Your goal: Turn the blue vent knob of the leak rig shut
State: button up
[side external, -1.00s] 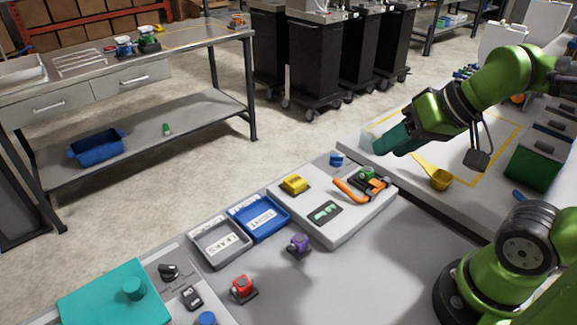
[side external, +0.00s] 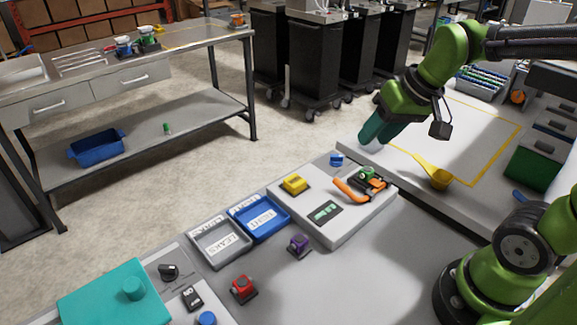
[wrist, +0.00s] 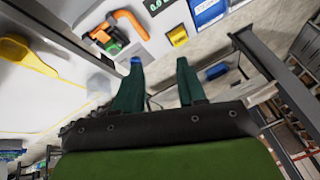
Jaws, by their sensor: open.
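The leak rig (side external: 350,222) is a pale box with a green display, a yellow knob (side external: 294,183) and an orange-handled clamp (side external: 350,190). A small blue knob (side external: 336,159), apparently the vent knob, is at its back corner. My gripper (side external: 370,140) is open and empty, above and right of the blue knob in the side view, with its teal fingers pointing down-left. In the wrist view a bit of blue (wrist: 135,60) shows at the left fingertip of my gripper (wrist: 160,66), mostly hidden by it. The knob's turn position is too small to tell.
Another blue knob (side external: 206,319) is at the front edge by a teal panel (side external: 105,300). Grey (side external: 219,244) and blue (side external: 262,222) labelled trays lie left of the rig. A yellow scoop (side external: 438,177) lies right, on the white bench. Red and purple knobs stand in front.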

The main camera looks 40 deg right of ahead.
aim_at(337, 155)
jog(key=w+d+f+n+g+h, duration=0.1)
jog(key=w+d+n+g, duration=0.2)
jog(key=w+d+n, duration=0.35)
jog(key=w+d+f+n+g, duration=0.15)
jog(key=w+d+n, duration=0.25)
jog(key=w+n, duration=0.5)
jog(key=f, duration=0.5)
jog(key=w+f+m, duration=0.1)
jog(key=f, duration=0.4)
jog(key=f+m, duration=0.1)
jog(key=f, duration=0.4)
jog(key=shift+w+a+f+m+g, duration=0.15)
jog(key=shift+w+f+m+g, duration=0.1)
jog(key=shift+f+g, duration=0.15)
grip_shut()
